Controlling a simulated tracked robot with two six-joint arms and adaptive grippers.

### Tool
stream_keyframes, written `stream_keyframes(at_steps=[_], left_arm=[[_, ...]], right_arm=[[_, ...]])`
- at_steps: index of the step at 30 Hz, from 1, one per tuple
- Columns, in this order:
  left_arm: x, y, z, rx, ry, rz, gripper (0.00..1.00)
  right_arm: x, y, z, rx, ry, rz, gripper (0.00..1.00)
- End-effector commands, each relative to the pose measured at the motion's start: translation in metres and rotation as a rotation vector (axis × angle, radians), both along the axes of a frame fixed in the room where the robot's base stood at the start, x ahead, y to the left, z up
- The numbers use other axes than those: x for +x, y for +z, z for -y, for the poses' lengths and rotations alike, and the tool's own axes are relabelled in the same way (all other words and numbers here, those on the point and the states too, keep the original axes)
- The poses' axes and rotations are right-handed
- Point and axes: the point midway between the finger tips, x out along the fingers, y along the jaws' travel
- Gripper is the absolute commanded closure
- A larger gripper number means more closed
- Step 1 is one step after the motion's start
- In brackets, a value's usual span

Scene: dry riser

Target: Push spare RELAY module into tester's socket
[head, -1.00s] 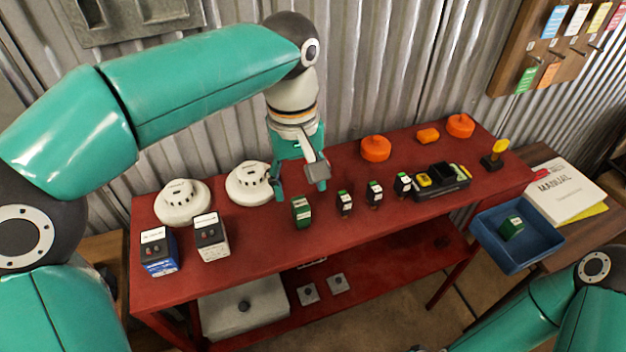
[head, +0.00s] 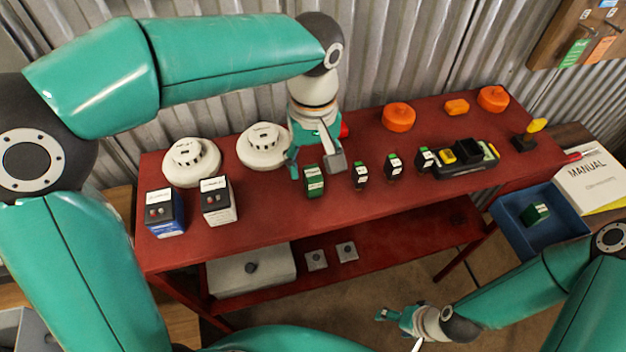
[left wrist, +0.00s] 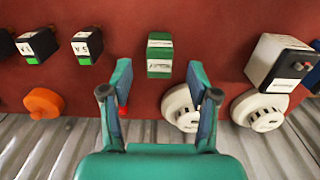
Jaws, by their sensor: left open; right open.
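A green module with a white label (head: 314,181) stands on the red bench; its lettering is too small to read. In the left wrist view, this green module (left wrist: 160,55) lies ahead, between the lines of the fingers. My left gripper (head: 315,166) is open just behind and above it, not holding it. A second green module (head: 536,213) lies in the blue tray (head: 553,240). The tester appears to be the black unit with yellow parts (head: 467,160) on the right of the bench; its socket is not clear. My right gripper (head: 396,322) is open and empty, low in front of the bench.
Several small black modules with green marks (head: 393,165) stand between the green module and the black unit. Two white detectors (head: 191,162) and two boxed units (head: 217,201) are at left. Orange caps (head: 398,117) sit at the back, before a corrugated wall.

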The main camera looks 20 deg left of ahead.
Motion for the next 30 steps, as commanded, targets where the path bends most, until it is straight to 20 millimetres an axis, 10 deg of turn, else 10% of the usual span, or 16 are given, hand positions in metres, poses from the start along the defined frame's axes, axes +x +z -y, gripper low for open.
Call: stream_keyframes(at_steps=[22, 30], left_arm=[[0.005, -0.054, -0.002, -0.001, -0.002, 0.001, 0.4], [0.005, -0.054, -0.002, -0.001, -0.002, 0.001, 0.81]], right_arm=[[0.0, 0.009, 0.0, 0.0, 0.0, 0.0, 0.28], [0.0, 0.009, 0.0, 0.0, 0.0, 0.0, 0.28]])
